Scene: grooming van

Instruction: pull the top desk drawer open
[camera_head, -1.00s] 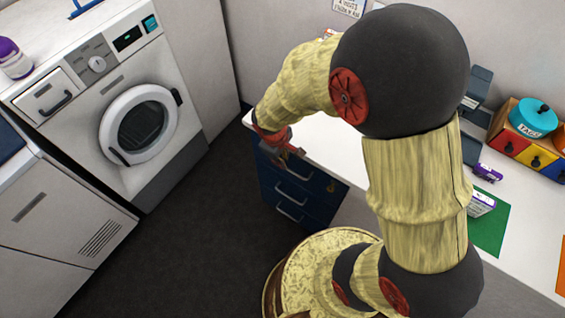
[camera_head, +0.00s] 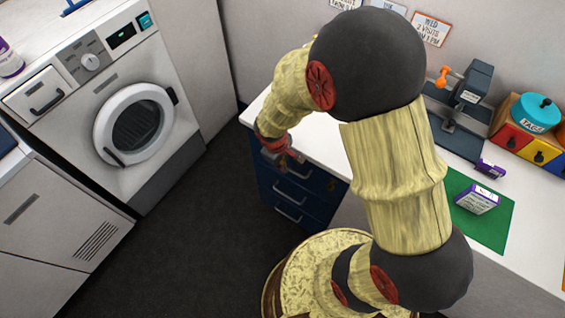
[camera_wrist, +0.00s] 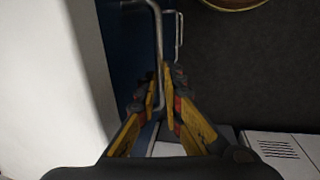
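The white-topped desk has a blue drawer unit (camera_head: 318,200) at its left end. My gripper (camera_head: 286,160) is at the front of the top drawer, just below the desk's edge. In the wrist view, my gripper (camera_wrist: 161,85) has its yellow-and-dark fingers drawn close together on both sides of the metal top drawer handle (camera_wrist: 157,35). The fingers look shut on it. The blue drawer front (camera_wrist: 130,45) is left of the handle. The top drawer looks closed or nearly so; the gripper partly hides it. A lower handle (camera_wrist: 178,35) shows beyond.
A front-loading washer (camera_head: 125,110) and pale cabinets (camera_head: 60,215) stand at the left. Dark floor (camera_head: 195,240) lies free before the drawers. The desk carries a green mat (camera_head: 490,235), a purple-and-white box (camera_head: 478,200) and a drawer organizer (camera_head: 530,140).

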